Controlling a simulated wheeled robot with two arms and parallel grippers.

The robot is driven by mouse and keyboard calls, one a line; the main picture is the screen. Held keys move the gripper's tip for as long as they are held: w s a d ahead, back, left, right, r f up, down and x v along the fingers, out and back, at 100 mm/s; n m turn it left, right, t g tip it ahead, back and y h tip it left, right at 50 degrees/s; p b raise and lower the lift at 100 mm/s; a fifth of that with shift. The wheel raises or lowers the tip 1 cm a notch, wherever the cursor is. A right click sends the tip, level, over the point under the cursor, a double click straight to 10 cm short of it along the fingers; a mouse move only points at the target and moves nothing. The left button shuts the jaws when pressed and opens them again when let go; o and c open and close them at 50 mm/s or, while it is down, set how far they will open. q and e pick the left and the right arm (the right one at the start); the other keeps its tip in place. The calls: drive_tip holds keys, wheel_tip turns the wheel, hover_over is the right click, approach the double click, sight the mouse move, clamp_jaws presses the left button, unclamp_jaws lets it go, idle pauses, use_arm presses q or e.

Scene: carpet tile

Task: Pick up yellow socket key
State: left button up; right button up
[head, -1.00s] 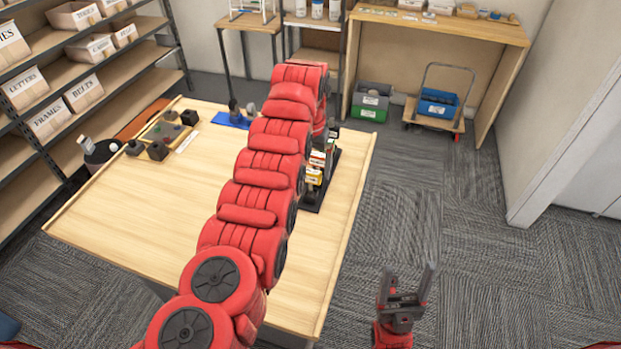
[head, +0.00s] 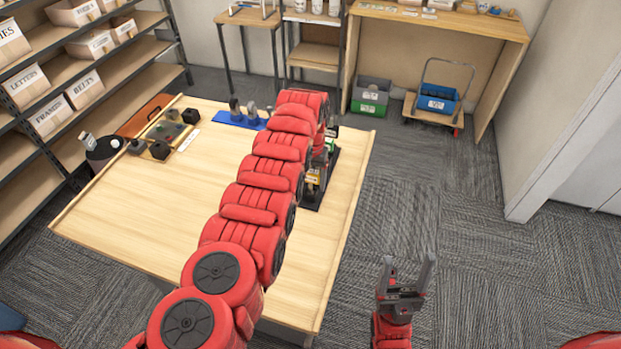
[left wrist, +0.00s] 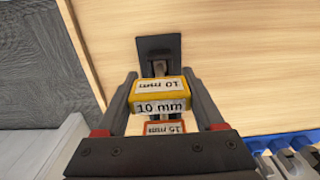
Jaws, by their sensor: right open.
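The yellow socket key (left wrist: 160,92), labelled 10 mm, is in the middle of the left wrist view. The fingers of my left gripper (left wrist: 163,90) stand on either side of its block, very close to it; whether they press on it I cannot tell. An orange-edged key (left wrist: 165,127) labelled 15 mm shows just below it. A black rack (left wrist: 148,45) lies beyond the keys. In the head view my red left arm hides the left gripper and most of the rack (head: 311,205). My right gripper (head: 408,268) is open and empty, over the floor right of the table.
The wooden table (head: 150,225) has a clear middle and front. A blue holder (head: 238,120) with grey pieces and a board of dark blocks (head: 170,132) stand at its far side. A dark round container (head: 103,150) stands at the left edge.

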use_arm(q)
clamp_jaws()
drive_tip(key=shift+r, duration=0.1)
idle(0.3)
